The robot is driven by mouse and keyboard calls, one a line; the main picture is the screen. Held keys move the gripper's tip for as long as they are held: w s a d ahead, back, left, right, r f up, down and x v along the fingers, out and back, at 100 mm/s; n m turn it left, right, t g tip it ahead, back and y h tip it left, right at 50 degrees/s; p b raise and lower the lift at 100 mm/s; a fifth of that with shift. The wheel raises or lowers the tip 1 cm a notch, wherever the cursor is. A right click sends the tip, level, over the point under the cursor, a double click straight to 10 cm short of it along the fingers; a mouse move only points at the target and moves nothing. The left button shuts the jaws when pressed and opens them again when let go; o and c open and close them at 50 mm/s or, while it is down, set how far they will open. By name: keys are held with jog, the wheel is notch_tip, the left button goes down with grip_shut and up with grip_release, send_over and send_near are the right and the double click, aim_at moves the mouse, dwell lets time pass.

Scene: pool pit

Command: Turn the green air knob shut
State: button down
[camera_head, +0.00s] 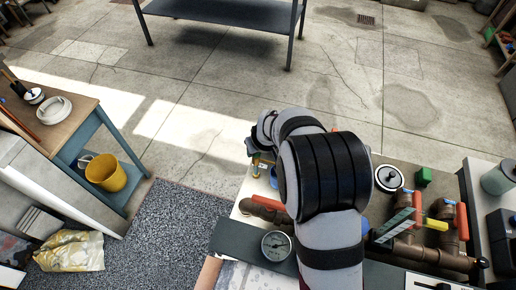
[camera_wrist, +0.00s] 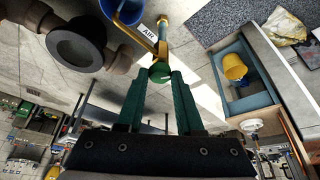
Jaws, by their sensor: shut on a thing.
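The green air knob (camera_wrist: 160,72) sits at the end of a brass pipe (camera_wrist: 148,42), beside a white label reading AIR (camera_wrist: 148,33) in the wrist view. My gripper (camera_wrist: 160,77) has its two green fingers on either side of the knob, tips at its edges, and is shut on it. How far the knob is turned cannot be told. In the head view my arm covers most of this spot, and the knob and fingertips are hidden or too small to make out.
Brown pipes with red handles (camera_head: 418,206) and a yellow handle (camera_head: 436,224) stand right of my arm. A pressure gauge (camera_head: 276,246) is in front. A green block (camera_head: 423,177) and a round white-rimmed part (camera_head: 389,178) lie behind. A yellow bucket (camera_head: 106,172) stands left.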

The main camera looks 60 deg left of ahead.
jog(key=m, duration=0.2)
jog(key=m+t, duration=0.1)
jog(key=m, duration=0.1)
jog(key=m+t+h, duration=0.1)
jog(key=m, duration=0.1)
jog(key=shift+s+a, duration=0.15)
jog(key=shift+s, duration=0.15)
jog(key=m+h, duration=0.1)
jog(key=m, duration=0.2)
jog(key=m+t, duration=0.1)
jog(key=m, duration=0.2)
jog(key=shift+s+a+t+h, duration=0.15)
jog(key=shift+t+h, duration=0.15)
jog(key=shift+h, duration=0.1)
jog(key=shift+m, duration=0.3)
jog(key=c, duration=0.6)
grip_release()
jog(key=shift+o, duration=0.2)
jog(key=v, duration=1.5)
jog(key=shift+s+r, duration=0.25)
jog(key=shift+r, duration=0.1)
